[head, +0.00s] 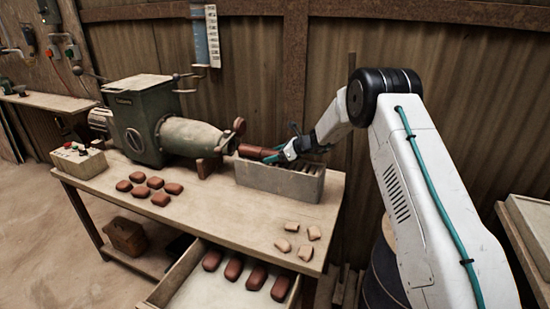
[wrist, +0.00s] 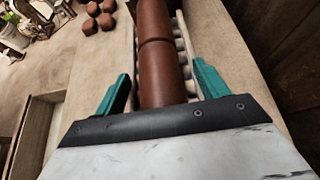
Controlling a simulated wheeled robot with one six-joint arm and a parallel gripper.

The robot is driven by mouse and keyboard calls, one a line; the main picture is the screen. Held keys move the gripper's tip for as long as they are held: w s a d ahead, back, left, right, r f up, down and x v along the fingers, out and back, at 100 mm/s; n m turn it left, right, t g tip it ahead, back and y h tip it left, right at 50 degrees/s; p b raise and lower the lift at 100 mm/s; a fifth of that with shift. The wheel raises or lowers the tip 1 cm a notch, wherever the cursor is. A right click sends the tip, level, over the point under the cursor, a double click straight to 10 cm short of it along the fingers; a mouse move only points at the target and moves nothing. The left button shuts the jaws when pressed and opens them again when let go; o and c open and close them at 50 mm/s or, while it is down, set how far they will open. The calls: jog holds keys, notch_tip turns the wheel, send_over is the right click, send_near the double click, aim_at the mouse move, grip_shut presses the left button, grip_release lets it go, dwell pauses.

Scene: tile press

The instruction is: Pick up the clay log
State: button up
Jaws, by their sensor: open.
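The clay log (head: 256,152) is reddish brown and lies at the mouth of the green extruder, over a grey roller stand (head: 275,182). In the wrist view, a seam crosses it, and the near clay log piece (wrist: 164,72) lies between the teal fingers. The far piece (wrist: 153,18) runs on past the seam. My gripper (head: 285,152) is at the right end of the log in the head view. In the wrist view, my gripper (wrist: 164,80) is open, with one finger on each side of the log. The log's near end is hidden behind the gripper body.
The green extruder (head: 145,125) stands at the bench's left. Several clay pieces (head: 152,183) lie on the bench (head: 215,215), with pale scraps (head: 292,227) at its right front. An open drawer (head: 195,295) holds several clay bars. A corrugated wall (head: 260,60) stands close behind.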

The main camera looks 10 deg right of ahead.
jog(key=c, duration=1.2)
jog(key=shift+r, duration=0.1)
jog(key=shift+c, duration=0.9)
